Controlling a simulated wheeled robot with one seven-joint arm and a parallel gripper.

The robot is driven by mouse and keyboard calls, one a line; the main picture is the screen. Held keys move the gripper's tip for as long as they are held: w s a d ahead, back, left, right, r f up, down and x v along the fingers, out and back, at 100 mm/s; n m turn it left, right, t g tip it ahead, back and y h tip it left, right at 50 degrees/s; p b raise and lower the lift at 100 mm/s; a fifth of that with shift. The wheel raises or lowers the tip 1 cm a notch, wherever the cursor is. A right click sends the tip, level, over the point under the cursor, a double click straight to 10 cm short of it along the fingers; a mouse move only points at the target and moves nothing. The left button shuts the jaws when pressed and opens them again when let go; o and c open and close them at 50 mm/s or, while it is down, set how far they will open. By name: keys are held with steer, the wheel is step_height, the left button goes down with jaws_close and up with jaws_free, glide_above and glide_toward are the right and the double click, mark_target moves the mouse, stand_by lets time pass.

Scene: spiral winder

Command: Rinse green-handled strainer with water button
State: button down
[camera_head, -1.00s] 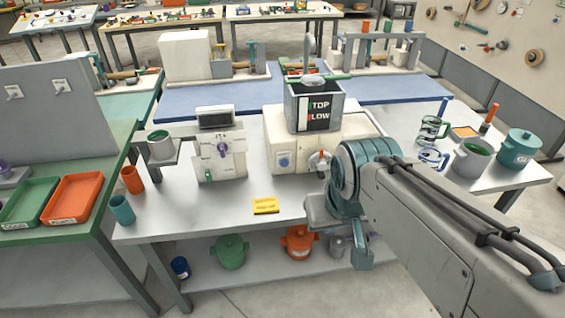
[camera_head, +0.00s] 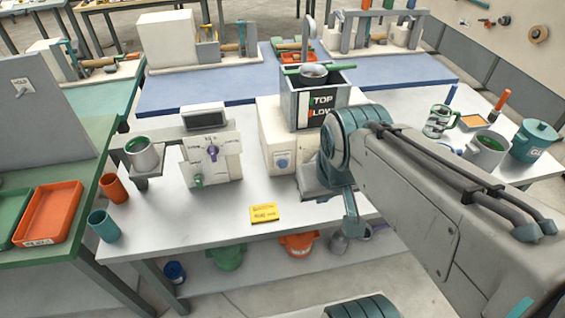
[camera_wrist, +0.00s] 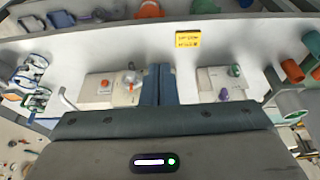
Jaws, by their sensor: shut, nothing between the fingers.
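The strainer (camera_head: 313,72) rests on top of an open grey tank (camera_head: 301,108), its green handle (camera_head: 292,70) lying across the rim. The tank front has a dark panel with partly legible lettering. In the wrist view, the block (camera_wrist: 92,97) shows an orange button (camera_wrist: 105,86) and a grey knob (camera_wrist: 130,77). My gripper (camera_head: 352,228) is shut and empty, in front of the block and apart from the strainer. Its fingers show in the wrist view (camera_wrist: 160,85). My arm hides the block's right part.
A console (camera_head: 212,155) with a purple knob stands left of the block. A metal cup (camera_head: 145,158) sits on a stand further left. A yellow note (camera_head: 264,213) lies near the front edge.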

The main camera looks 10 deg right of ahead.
steer(key=w+d+f+n+t+h+b, duration=0.25)
steer(key=w+d+f+n+b, duration=0.3)
steer(key=w, duration=0.45)
steer(key=n+t+y+b, duration=0.4)
steer(key=n+y+b, duration=0.6)
steer(key=n, duration=0.6)
glide_toward(283, 164)
steer(key=s+a+f, duration=0.2)
steer(key=s, duration=0.1)
steer(key=s+a+f, duration=0.1)
steer(key=s+f, duration=0.1)
steer(key=shift+s+a, duration=0.1)
steer(key=shift+s+a+f+n+g+y+b, duration=0.25)
steer(key=shift+s+a+f+n+y+b, duration=0.1)
steer(key=shift+a+y, duration=0.1)
steer(key=shift+r, duration=0.1)
steer(key=shift+w, duration=0.2)
steer(key=shift+w+p, duration=0.75)
steer(key=shift+w, duration=3.55)
